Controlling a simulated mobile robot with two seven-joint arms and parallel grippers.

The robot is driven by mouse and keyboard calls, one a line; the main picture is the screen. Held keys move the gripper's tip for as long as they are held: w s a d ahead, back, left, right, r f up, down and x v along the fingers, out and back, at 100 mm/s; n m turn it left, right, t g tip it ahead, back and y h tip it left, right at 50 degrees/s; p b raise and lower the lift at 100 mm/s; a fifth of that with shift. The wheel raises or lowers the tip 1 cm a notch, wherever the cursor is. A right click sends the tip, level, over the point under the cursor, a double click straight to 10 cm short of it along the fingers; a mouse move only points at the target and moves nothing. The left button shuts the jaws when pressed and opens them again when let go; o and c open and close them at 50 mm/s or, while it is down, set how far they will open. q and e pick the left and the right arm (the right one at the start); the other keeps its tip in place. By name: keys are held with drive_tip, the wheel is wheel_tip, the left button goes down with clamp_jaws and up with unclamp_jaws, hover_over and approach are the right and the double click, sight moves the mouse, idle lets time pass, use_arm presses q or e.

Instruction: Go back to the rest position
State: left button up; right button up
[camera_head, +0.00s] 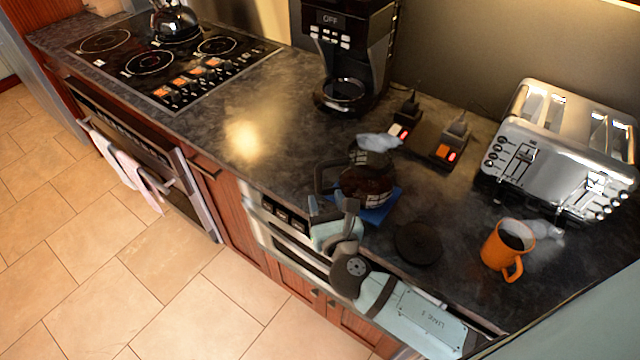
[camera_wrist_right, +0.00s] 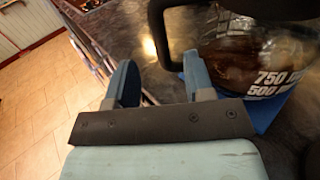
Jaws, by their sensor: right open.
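My right arm comes in from the lower right of the head view, in front of the microwave drawer (camera_head: 275,228). My right gripper (camera_head: 325,206) is at the counter's front edge, beside the glass coffee pot (camera_head: 366,184). In the right wrist view its two blue fingers (camera_wrist_right: 160,82) are spread with nothing between them. The pot's black handle and glass body (camera_wrist_right: 258,55) are just right of the fingers, and I cannot tell whether they touch. The pot stands upright on a blue mat (camera_head: 378,214) and holds dark liquid. My left gripper is in neither view.
An orange mug (camera_head: 507,249), a black round disc (camera_head: 418,243) and a silver toaster (camera_head: 560,145) stand right of the pot. A coffee maker (camera_head: 352,55) stands behind it, near a power strip (camera_head: 428,143). A kettle (camera_head: 176,22) sits on the hob at left. The tiled floor (camera_head: 110,270) is clear.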

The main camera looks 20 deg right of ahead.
drive_tip(key=s, duration=0.3)
drive_tip(key=s+a, duration=0.1)
drive_tip(key=s, duration=0.1)
drive_tip(key=shift+s+b, duration=0.2)
drive_tip(key=shift+b, duration=0.1)
drive_tip(key=shift+d, duration=0.15)
